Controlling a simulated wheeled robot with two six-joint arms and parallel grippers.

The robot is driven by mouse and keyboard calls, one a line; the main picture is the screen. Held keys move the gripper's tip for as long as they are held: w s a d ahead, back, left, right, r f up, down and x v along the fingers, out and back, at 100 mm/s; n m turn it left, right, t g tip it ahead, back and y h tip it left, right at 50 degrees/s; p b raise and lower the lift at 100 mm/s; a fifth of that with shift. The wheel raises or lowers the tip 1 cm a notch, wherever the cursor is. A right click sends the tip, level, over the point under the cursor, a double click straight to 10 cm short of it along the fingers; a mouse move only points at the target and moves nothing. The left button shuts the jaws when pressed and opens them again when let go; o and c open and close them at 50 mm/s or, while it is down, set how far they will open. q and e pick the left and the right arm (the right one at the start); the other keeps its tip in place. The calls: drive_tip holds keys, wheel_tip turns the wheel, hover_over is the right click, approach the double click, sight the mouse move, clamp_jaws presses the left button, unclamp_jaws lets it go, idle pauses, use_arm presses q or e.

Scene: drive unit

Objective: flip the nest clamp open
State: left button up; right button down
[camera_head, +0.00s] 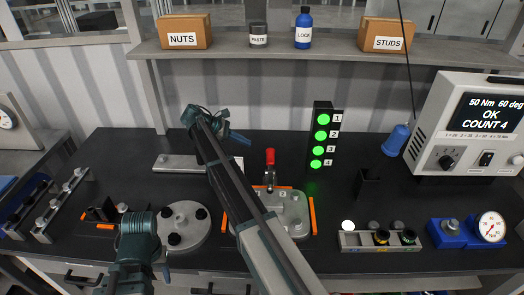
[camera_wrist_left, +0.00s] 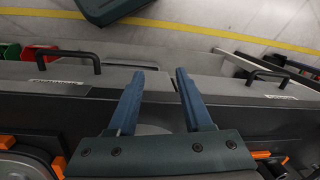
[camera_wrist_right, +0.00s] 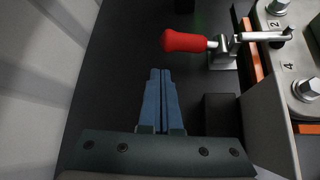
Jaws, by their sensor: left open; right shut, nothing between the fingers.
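The nest clamp (camera_head: 270,180) stands at the back edge of the grey nest plate (camera_head: 291,213). Its red handle (camera_head: 270,157) points up and back in the head view. In the right wrist view the red handle (camera_wrist_right: 185,41) points left, and the silver clamp arm (camera_wrist_right: 268,35) reaches over the numbered nest plate. My right gripper (camera_wrist_right: 160,75) is shut and empty, behind and to the left of the clamp, apart from the handle. My left gripper (camera_wrist_left: 160,80) is open and empty over the bench's front edge; its fingers are unclear in the head view.
A green four-light tower (camera_head: 322,135) stands behind the nest on the right. A round plate with black knobs (camera_head: 182,228) lies left of the nest. Orange bars flank the nest. A tray of small parts (camera_head: 380,240) is at right. My right arm crosses in front of the nest's left side.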

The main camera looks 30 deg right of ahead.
sight(270, 161)
use_arm(q)
drive_tip(key=o, duration=0.4)
drive_tip(key=shift+w, duration=0.1)
drive_tip(key=shift+o, duration=1)
drive_tip(key=shift+f, duration=0.15)
use_arm(e)
drive_tip(key=b+x, duration=0.5)
drive_tip(key=x, duration=0.4)
drive_tip(key=shift+a+f+b, duration=0.15)
drive_tip(key=shift+b, duration=0.2)
drive_tip(key=shift+s+d+f, duration=0.1)
drive_tip(key=shift+d+f, duration=0.1)
drive_tip(key=shift+d, duration=0.25)
use_arm(q)
wheel_tip(270, 161, down, 6)
drive_tip(key=shift+r, duration=0.1)
drive_tip(key=shift+r, duration=0.1)
use_arm(e)
drive_tip(key=shift+r, duration=0.1)
